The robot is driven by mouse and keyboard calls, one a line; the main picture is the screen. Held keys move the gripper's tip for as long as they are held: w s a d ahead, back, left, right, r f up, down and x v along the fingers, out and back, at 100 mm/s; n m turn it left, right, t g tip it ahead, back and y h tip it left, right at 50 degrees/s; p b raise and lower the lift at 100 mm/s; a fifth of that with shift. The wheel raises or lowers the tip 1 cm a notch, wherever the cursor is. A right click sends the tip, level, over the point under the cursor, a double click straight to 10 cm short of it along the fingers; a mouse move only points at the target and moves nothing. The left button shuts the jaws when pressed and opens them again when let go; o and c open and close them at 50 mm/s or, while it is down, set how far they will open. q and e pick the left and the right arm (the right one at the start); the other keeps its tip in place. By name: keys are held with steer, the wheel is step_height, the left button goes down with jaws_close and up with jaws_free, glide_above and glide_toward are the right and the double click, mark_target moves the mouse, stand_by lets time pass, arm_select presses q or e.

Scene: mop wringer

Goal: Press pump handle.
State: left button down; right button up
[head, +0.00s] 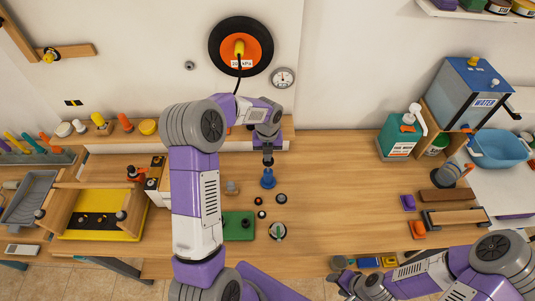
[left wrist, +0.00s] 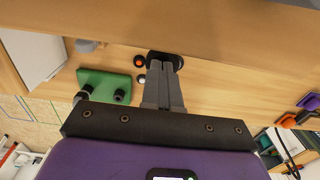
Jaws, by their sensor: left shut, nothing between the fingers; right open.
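A teal bottle (head: 398,142) with a white pump top (head: 417,116) stands at the back right of the table. A small blue upright piece (head: 267,179) stands near the table's middle; I cannot tell whether it is a pump handle. My left gripper (head: 268,161) is shut and empty, pointing down just above the blue piece; whether they touch is unclear. In the left wrist view, the closed fingers (left wrist: 164,84) end at a dark round thing (left wrist: 165,60). My right gripper (head: 358,284) is open at the front edge, far from the bottle.
A green block (head: 238,226) and several small round parts lie near the left gripper. A yellow tray (head: 90,234) is at left. A blue water tank (head: 466,90) and basin (head: 499,148) stand at right. The table between the middle and the bottle is clear.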

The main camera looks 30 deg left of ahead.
mark_target(267, 164)
arm_select(q)
step_height(267, 164, down, 5)
steer(key=b, duration=0.2)
steer(key=shift+f+b, duration=0.15)
steer(key=shift+b, duration=0.25)
steer(key=shift+s, duration=0.2)
steer(key=shift+w+r+p, duration=0.1)
steer(key=shift+r+p, duration=0.5)
step_height(267, 164, up, 4)
steer(key=p, duration=0.3)
steer(key=shift+r, duration=0.1)
step_height(267, 164, up, 9)
steer(key=b, duration=0.1)
